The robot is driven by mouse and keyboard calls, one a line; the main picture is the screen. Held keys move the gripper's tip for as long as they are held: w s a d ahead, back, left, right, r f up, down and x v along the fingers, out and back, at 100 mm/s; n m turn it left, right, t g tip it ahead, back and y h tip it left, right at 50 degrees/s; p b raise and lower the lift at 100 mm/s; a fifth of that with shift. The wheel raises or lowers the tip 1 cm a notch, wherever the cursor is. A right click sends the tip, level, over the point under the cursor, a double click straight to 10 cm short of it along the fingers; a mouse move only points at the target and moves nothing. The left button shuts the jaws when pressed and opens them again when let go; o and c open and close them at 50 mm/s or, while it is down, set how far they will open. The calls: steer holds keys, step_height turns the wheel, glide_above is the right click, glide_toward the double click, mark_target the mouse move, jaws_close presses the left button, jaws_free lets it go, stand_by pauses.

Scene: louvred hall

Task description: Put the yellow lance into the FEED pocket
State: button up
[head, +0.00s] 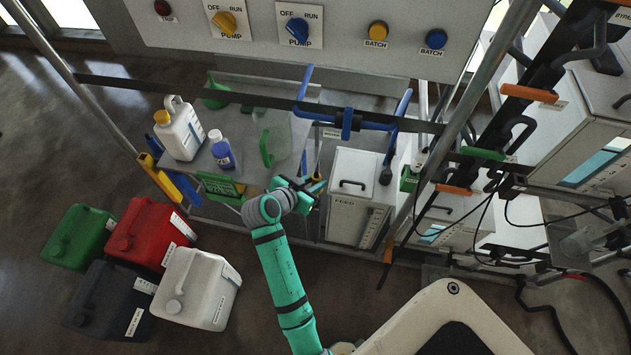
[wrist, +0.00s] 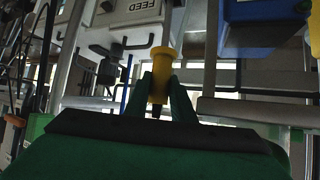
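My gripper (head: 312,190) is in front of the rack, just left of the white box labelled FEED (head: 345,228). In the wrist view its two green fingers (wrist: 164,98) press close on both sides of the yellow lance (wrist: 161,58). The lance has a wide yellow head and a dark lower end. The FEED box also shows at the top of the wrist view (wrist: 133,16), apart from the lance. The FEED pocket itself is not clear in either view.
Blue tubular handles (head: 349,124) and a dark rail cross above my gripper. A white jug (head: 180,132) and a blue-labelled bottle (head: 222,152) stand on the shelf to the left. Green, red (head: 146,232), black and white canisters stand on the floor. Cables hang at the right.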

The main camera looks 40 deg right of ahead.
steer(key=shift+o, duration=0.5)
steer(key=w+a+r, duration=0.1)
steer(key=a+r, duration=0.3)
steer(key=shift+a+r, duration=0.15)
steer(key=shift+s+a+r, duration=0.2)
steer(key=shift+a+r, duration=0.1)
steer(key=shift+r, duration=0.35)
